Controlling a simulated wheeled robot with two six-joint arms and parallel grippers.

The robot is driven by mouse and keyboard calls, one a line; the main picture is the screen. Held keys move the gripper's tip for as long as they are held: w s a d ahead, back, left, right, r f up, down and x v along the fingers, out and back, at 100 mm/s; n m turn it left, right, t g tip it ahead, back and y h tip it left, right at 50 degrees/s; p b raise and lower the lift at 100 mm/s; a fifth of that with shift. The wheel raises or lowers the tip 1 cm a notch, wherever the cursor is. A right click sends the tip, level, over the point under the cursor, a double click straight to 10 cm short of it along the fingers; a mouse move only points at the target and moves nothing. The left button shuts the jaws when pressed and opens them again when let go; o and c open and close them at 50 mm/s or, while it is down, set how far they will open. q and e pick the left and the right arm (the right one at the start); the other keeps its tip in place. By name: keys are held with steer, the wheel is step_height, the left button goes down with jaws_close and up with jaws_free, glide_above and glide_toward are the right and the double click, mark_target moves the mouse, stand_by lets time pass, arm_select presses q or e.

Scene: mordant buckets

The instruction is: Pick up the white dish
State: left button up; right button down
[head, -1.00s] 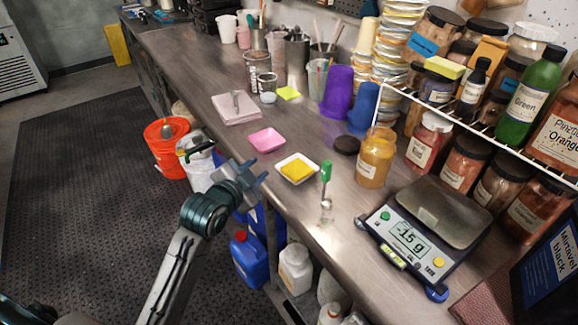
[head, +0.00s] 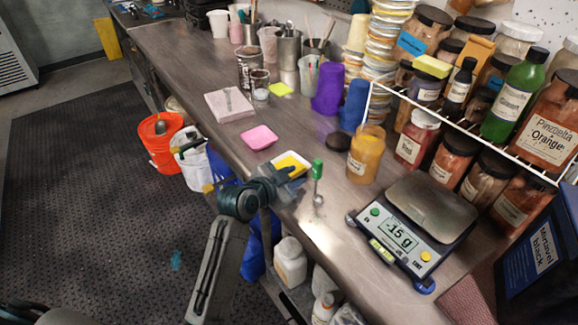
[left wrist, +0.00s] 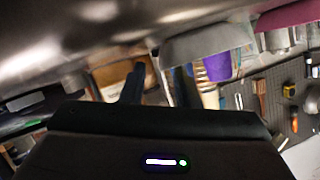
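The white dish (head: 302,156) holds yellow powder and sits on the steel counter near its front edge. My left gripper (head: 290,178) is at the dish's near side and covers part of it in the head view. Its fingers are apart and I see nothing held between them. I cannot tell whether they touch the dish. In the left wrist view, a pale grey-white shape (left wrist: 205,43), likely the dish, is close to the dark fingers (left wrist: 157,85). My right gripper is not in view.
A pink dish (head: 259,137) is to the left. An amber jar (head: 365,157) and a scale (head: 405,235) reading -15 g are to the right. Buckets stand on the floor at left.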

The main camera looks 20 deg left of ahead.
arm_select(q)
steer(key=shift+x, duration=1.25)
steer(key=shift+s, duration=0.1)
jaws_close()
steer(key=shift+r, duration=0.1)
